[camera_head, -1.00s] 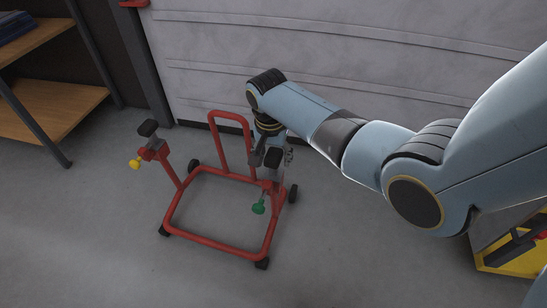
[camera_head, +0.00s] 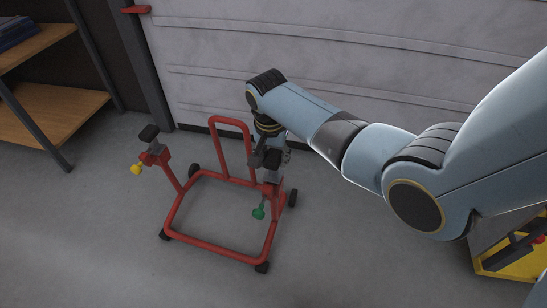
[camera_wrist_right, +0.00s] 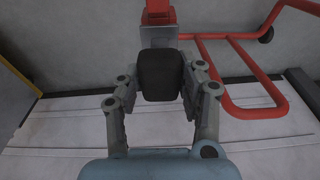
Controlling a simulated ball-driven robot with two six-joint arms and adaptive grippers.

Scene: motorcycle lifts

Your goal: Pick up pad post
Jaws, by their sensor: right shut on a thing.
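A red tube stand (camera_head: 205,243) on small wheels carries two black-topped pad posts. The right pad post (camera_head: 272,160) has a black pad on a grey post, above a green knob (camera_head: 258,213). The left pad post (camera_head: 149,133) stands above a yellow knob (camera_head: 136,168). My right gripper (camera_head: 266,146) is at the right pad post, partly hidden by its own arm. In the right wrist view, the black pad (camera_wrist_right: 160,74) sits between the two fingers of my right gripper (camera_wrist_right: 161,88), which is shut on it. The grey post under it still meets the red upright. My left gripper is not in view.
A pale wall panel (camera_head: 380,65) stands close behind the stand. A wooden shelf (camera_head: 55,110) is at the left. A yellow and black object (camera_head: 512,258) is at the lower right. The floor in front of the stand is clear.

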